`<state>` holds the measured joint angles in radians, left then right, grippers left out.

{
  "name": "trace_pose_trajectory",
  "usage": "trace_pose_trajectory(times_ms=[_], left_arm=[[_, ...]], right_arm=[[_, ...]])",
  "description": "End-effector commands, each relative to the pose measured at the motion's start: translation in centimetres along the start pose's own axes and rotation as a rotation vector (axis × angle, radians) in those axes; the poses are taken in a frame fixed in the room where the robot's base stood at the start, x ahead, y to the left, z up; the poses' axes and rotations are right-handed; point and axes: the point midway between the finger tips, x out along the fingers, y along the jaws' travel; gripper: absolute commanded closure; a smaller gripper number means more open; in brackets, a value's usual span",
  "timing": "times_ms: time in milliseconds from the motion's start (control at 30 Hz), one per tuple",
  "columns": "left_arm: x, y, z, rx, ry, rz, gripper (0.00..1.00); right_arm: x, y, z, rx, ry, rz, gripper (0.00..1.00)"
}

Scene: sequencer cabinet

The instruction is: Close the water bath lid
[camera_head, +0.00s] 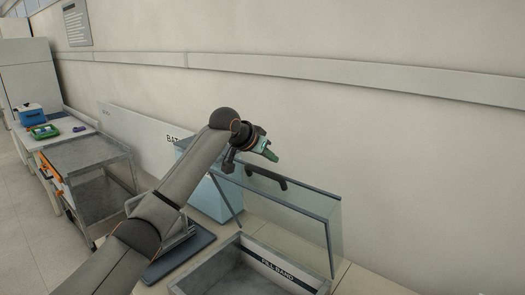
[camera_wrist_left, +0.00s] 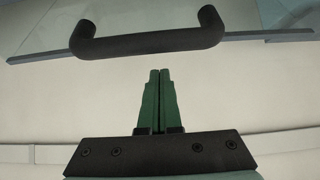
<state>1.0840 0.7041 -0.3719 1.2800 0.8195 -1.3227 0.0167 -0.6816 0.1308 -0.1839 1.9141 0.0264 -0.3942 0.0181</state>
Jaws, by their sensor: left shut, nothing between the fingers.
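The water bath lid (camera_head: 300,212) is a clear panel with a dark frame. It stands raised at the back of the open grey basin (camera_head: 205,282), which carries a "FILL BAND" label. The lid's black handle (camera_head: 266,177) is near its upper edge, and it also shows large in the left wrist view (camera_wrist_left: 148,40). My left gripper (camera_head: 272,156), with green fingers, is just above and left of the handle in the head view. The left wrist view shows its fingers (camera_wrist_left: 158,78) closed together and empty, apart from the handle. My right gripper is not seen.
A light blue box (camera_head: 208,199) stands behind my left arm, and a dark flat plate (camera_head: 182,252) lies left of the basin. A grey cart (camera_head: 88,150) and a table with a blue box (camera_head: 31,113) and green tray (camera_head: 44,131) are farther left. The wall is close behind.

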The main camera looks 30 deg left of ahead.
Motion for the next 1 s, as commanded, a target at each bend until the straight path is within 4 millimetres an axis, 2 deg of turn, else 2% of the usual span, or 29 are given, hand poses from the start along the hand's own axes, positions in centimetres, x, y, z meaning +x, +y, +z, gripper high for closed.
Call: trace_pose_trajectory(times_ms=[100,400,1000], left_arm=[[-1.1,-0.1,1.0,0.001,0.002,-0.002,1.00],[-2.5,-0.1,2.8,0.001,0.001,0.000,1.00],[-2.4,-0.1,3.3,0.000,0.016,0.000,1.00]], right_arm=[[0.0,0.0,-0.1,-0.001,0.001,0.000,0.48],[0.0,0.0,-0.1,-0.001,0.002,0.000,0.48],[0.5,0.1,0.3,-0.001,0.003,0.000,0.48]])
